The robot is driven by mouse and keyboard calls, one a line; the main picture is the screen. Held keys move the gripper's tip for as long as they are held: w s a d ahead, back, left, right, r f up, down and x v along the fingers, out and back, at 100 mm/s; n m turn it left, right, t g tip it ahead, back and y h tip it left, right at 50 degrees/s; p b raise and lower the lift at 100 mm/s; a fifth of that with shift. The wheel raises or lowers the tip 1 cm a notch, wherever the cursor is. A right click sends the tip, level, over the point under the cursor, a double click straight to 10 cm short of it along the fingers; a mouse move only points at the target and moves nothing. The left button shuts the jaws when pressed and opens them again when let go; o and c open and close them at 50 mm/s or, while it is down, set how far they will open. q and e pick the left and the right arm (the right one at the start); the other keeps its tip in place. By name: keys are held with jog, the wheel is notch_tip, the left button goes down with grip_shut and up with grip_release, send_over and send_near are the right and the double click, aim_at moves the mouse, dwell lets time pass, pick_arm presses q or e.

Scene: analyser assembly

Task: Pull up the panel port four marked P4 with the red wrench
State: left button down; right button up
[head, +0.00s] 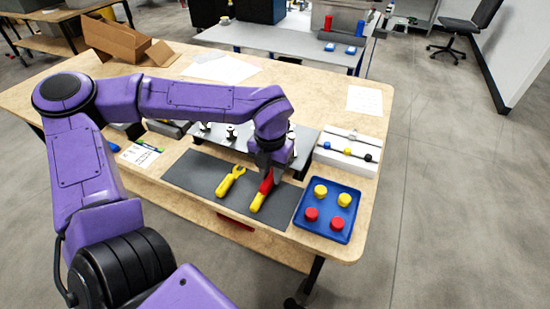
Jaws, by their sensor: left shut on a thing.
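The red wrench (266,184), with a yellow handle end, lies along the right part of the dark grey mat (200,174). My left gripper (268,174) is over it, pointing down and shut on its red part. The wrench is at or just above the mat; I cannot tell if it touches. The grey panel (306,143) stands behind the mat with several light, dark-topped ports such as one port (231,131). My left arm hides part of the panel, and no P4 marking is readable. My right gripper is not in view.
A yellow wrench (231,181) lies on the mat left of the red one. A blue tray (327,233) with yellow and red caps is to the right. A white block (345,160) with coloured knobs is behind it. A cardboard box (118,40) is at the back left.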

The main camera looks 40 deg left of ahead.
aim_at(264, 188)
pick_arm(q)
jog(key=shift+s+d, duration=0.15)
jog(key=shift+s, duration=0.45)
jog(key=shift+s+r+p, duration=0.15)
jog(key=shift+r+p, duration=0.2)
jog(key=shift+p, duration=0.1)
jog(key=s+r+p, duration=0.1)
jog(key=s+p, duration=0.1)
jog(key=shift+s+d+r+p, duration=0.15)
jog(key=shift+d+r+p, duration=0.15)
jog(key=shift+r+p, duration=0.05)
jog(key=shift+s, duration=0.2)
notch_tip(264, 188, up, 7)
jog(key=p, duration=0.7)
jog(key=shift+f, duration=0.2)
